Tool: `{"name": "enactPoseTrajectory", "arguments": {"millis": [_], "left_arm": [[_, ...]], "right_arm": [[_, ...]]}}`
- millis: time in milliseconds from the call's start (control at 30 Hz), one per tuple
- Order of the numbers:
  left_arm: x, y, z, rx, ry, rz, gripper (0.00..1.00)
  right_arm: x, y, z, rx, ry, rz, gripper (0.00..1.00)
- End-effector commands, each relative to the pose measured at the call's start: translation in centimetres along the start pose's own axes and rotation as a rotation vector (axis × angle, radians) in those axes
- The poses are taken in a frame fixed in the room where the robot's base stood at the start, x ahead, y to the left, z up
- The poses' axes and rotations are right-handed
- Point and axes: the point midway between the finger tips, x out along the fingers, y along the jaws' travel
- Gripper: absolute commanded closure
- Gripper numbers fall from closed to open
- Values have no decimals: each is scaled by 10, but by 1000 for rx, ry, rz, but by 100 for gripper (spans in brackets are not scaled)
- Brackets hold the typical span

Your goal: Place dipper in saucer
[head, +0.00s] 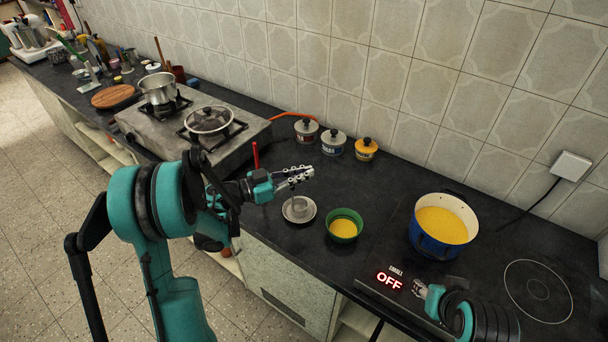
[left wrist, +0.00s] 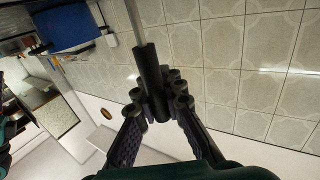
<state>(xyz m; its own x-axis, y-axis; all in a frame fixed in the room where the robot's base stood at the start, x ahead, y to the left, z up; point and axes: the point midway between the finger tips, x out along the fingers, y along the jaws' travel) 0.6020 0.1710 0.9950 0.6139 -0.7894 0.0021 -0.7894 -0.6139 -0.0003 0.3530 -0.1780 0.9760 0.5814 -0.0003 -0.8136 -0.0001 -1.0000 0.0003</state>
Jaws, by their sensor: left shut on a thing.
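My left gripper (head: 300,173) is shut on the black handle of the dipper (left wrist: 149,68), which shows between its fingers in the left wrist view (left wrist: 160,100). The dipper's steel shaft runs out of the handle. In the head view its steel cup (head: 299,204) is below the gripper, over the middle of the saucer (head: 288,216). I cannot tell whether the cup touches the saucer. The saucer is a small pale round dish on the dark counter. My right gripper (head: 420,290) is low at the right, near the hob; its finger gap is not clear.
A green bowl (head: 343,238) with yellow content stands just right of the saucer. A blue pot (head: 440,243) with yellow content stands farther right on the hob. Several lidded jars (head: 334,134) stand by the wall. A gas stove (head: 158,124) with pots is at left.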

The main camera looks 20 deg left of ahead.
Motion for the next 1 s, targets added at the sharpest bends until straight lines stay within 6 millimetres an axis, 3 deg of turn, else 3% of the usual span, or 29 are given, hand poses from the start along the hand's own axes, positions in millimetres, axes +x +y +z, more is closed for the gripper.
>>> {"name": "enactPoseTrajectory", "arguments": {"millis": [200, 233, 300, 733, 1000], "left_arm": [[0, 0, 4, 0, 0, 0, 100], [0, 0, 3, 0, 0, 0, 84], [0, 0, 3, 0, 0, 0, 70], [0, 0, -3, 0, 0, 0, 70], [-54, -2, -3, 0, 0, -6, 70]], "right_arm": [[4, 0, 3, 0, 0, 0, 60], [3, 0, 2, 0, 0, 0, 60], [2, 0, 2, 0, 0, 0, 60], [-2, 0, -2, 0, 0, 0, 60], [-10, 0, -7, 0, 0, 0, 60]]}}
